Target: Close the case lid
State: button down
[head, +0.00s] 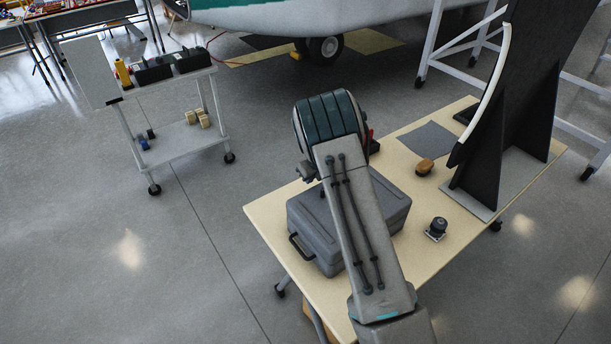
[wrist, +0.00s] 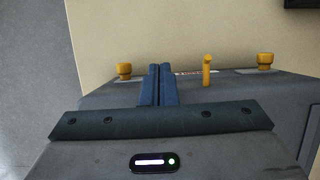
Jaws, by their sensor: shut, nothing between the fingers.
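The grey case (head: 308,218) sits on the light wooden table, with its black handle (head: 300,247) facing the lower left. Its lid looks lowered onto the body; I cannot tell whether it is fully shut. My arm crosses in front of the case and hides part of it. In the wrist view, the case (wrist: 108,95) lies beneath my gripper (wrist: 161,68), whose two blue fingers are shut together and empty. Yellow fittings (wrist: 208,68) stand along the case's far edge. I cannot tell whether the fingertips touch the case.
On the table (head: 470,255) are a dark knob-like device (head: 437,229), a brown brush-like object (head: 425,166), a grey mat (head: 428,139) and a tall dark stand (head: 515,110). A white cart (head: 180,150) stands at left. The floor between cart and table is clear.

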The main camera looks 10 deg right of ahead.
jog(key=shift+f, duration=0.15)
dwell(0.5)
jog(key=w+a+r, duration=0.3)
jog(key=w+r, duration=0.3)
jog(key=r, duration=0.5)
jog(key=s+d+r+n, duration=0.4)
jog(key=s+r+n, duration=0.2)
jog(key=s+r, duration=0.3)
jog(key=s+d+r+n, duration=0.2)
jog(key=s+r+n, duration=0.65)
jog(key=s, duration=0.45)
jog(key=s+d+f+n+h+b, duration=0.1)
jog(key=s+d+n+h, duration=0.1)
jog(key=s+n, duration=1.4)
jog(key=s, duration=0.9)
jog(key=shift+b, duration=0.35)
